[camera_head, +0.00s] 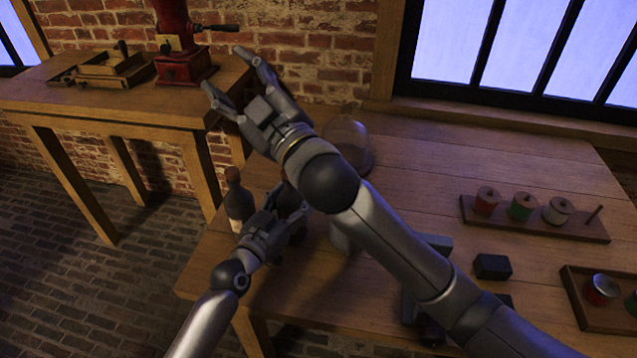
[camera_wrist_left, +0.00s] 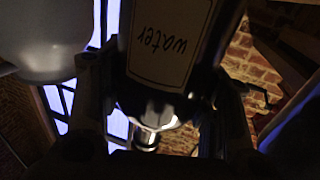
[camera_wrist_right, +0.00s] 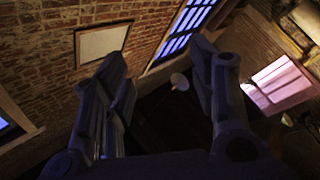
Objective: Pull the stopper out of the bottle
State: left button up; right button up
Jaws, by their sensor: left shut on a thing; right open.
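A bottle labelled "water" (camera_wrist_left: 165,50) is between the fingers of my left gripper (camera_wrist_left: 165,110). It appears upside down in the left wrist view, its neck (camera_wrist_left: 158,119) toward the bottom and ending in a shiny pale piece (camera_wrist_left: 146,138), perhaps the stopper. In the head view my left gripper (camera_head: 280,208) is shut near the table's left end; my right arm partly covers that spot. A dark bottle (camera_head: 236,200) with a brownish top stands just left of it; I cannot tell whether this is the held one. My right gripper (camera_head: 225,85) is open and empty, up and left of the left gripper.
A clear glass vessel (camera_head: 350,140) stands behind my right arm. Spools on a wooden rack (camera_head: 545,229), a dark block (camera_head: 492,266) and a tray (camera_head: 590,318) lie on the table's right. A side table (camera_head: 110,108) with a red grinder (camera_head: 185,68) is at the back left.

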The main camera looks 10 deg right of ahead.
jog(key=s+d+f+m+g+h, duration=0.35)
jog(key=d+f+m, duration=0.2)
jog(key=f, duration=0.25)
jog(key=s+d+f+m+g+h, duration=0.2)
jog(key=s+d+f+m+h, duration=0.15)
jog(key=d+f, duration=0.35)
jog(key=shift+y, duration=0.4)
jog(key=x, duration=0.8)
jog(key=f+x, duration=0.1)
jog(key=x, duration=0.3)
jog(key=shift+s+a+f, duration=0.1)
jog(key=shift+a+f, duration=0.05)
jog(key=shift+a, duration=0.25)
grip_shut()
jog(key=shift+r, duration=1.15)
